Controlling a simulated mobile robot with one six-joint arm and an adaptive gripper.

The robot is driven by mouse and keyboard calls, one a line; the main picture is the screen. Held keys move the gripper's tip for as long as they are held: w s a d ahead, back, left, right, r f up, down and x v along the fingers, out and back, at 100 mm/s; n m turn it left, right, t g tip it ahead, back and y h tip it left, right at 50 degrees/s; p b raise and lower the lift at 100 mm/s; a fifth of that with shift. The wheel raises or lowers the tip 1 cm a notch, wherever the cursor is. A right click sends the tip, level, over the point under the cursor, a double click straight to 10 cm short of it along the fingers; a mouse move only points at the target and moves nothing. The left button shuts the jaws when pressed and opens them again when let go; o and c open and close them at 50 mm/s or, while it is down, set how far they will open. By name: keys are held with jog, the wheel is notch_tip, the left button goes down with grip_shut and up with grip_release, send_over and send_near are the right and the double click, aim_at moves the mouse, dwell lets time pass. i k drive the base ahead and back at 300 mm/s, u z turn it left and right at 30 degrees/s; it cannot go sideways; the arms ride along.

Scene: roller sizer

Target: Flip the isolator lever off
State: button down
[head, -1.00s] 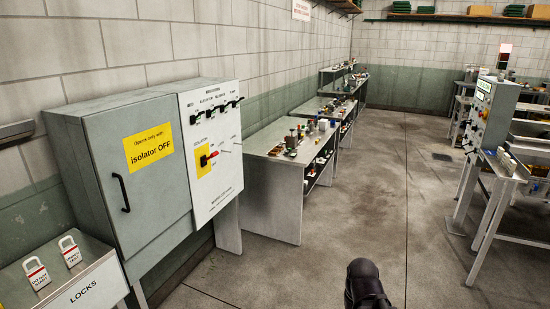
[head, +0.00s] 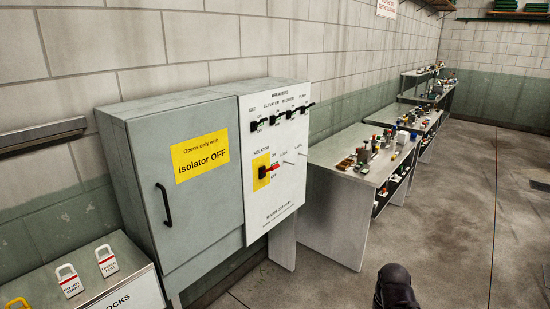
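The isolator lever (head: 272,167) is a red handle on a black hub, mounted on a yellow plate (head: 261,181) in the white panel (head: 285,205). The handle points right, roughly level and slightly upward. ON and OFF marks stand beside it, too small to read surely against the handle. A grey cabinet (head: 190,215) with a black handle and a yellow label "Opens only with isolator OFF" adjoins the panel on the left; its door is shut. A dark rounded part of my arm shows at the bottom edge. My gripper's fingers are not in view.
Several black breaker switches (head: 275,117) line the panel's top. A tray marked LOCKS (head: 130,295) with padlocks stands at lower left. Cluttered workbenches (head: 335,195) run along the wall to the right. The floor (head: 455,230) at right is clear.

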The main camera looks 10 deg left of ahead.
aim_at(276, 166)
jog(key=u, duration=0.2)
jog(key=i, duration=1.4)
jog(key=u, duration=0.15)
